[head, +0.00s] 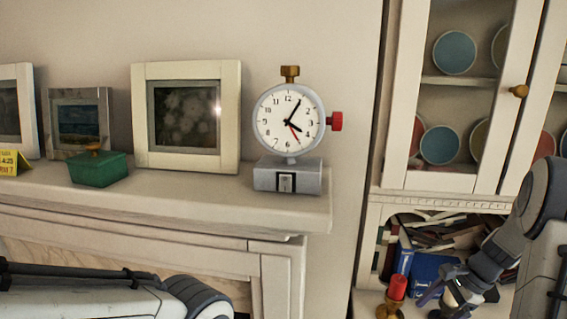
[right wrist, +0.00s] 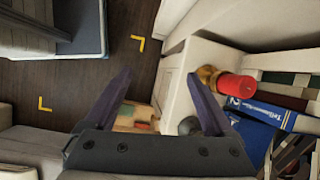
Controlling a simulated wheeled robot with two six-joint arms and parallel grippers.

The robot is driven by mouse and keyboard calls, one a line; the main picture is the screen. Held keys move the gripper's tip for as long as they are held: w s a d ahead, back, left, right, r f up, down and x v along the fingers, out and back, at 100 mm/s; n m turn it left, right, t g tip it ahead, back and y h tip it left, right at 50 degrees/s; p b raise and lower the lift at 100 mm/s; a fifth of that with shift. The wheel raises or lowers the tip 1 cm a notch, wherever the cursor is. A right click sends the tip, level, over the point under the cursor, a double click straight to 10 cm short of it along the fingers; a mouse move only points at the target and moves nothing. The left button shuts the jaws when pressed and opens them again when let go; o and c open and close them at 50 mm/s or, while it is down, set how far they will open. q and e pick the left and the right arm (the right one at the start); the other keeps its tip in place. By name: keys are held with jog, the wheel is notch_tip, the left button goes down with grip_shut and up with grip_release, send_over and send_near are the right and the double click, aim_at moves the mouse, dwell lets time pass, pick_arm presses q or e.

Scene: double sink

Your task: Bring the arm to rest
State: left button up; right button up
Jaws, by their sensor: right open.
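My right gripper (head: 436,302) is low at the right in the head view, in front of the cabinet's open shelf of books. The right wrist view shows its two purple fingers spread apart, with nothing held between the fingertips (right wrist: 160,82). The right arm comes in from the right edge. Part of my left arm crosses the bottom left of the head view, below the mantel; its gripper is out of view.
A red candle (head: 397,287) in a brass holder stands left of the right gripper; it shows close to the right finger in the wrist view (right wrist: 236,87). Books (head: 425,268) fill the shelf behind. The mantel (head: 200,194) carries a stopwatch-like clock (head: 289,122), green box (head: 97,171) and frames.

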jog(key=s+a+r+n+h, duration=0.15)
jog(key=s+a+n, duration=0.25)
jog(key=a+n, duration=0.4)
jog(key=s+a+r+n+h, duration=0.15)
jog(key=s+a+n, duration=0.25)
jog(key=a+n, duration=0.45)
jog(key=s+a+r+n+h, duration=0.1)
jog(key=s+a+r+n, duration=0.4)
jog(key=a, duration=0.6)
jog(key=s+a+r+n+g, duration=0.1)
jog(key=s+a+n, duration=0.3)
jog(key=s, duration=0.3)
jog(key=shift+s+a+g, duration=0.3)
jog(key=shift+s+a, duration=0.1)
jog(key=shift+a, duration=0.4)
